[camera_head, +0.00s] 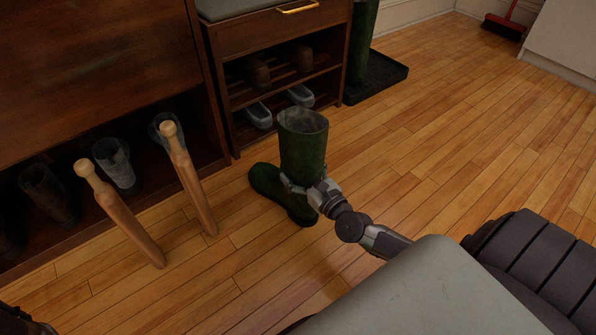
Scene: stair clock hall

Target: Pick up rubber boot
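A dark green rubber boot (303,148) stands upright on the wooden floor in front of the shoe bench, its toe toward the left. The arm reaching it comes in from the lower right, so it is my right one. My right gripper (300,187) is at the boot's ankle, with its fingers against or around the lower shaft. Whether they are closed tight on it cannot be told. My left gripper is not in view. A second green boot (362,45) stands on a black tray at the back, its top cut off by the frame.
The shoe bench (285,30) with shoes on its racks stands behind the boot. A dark wooden cabinet (95,70) with footwear below is at left. Two wooden posts with round knobs (122,215) (190,180) rise before it.

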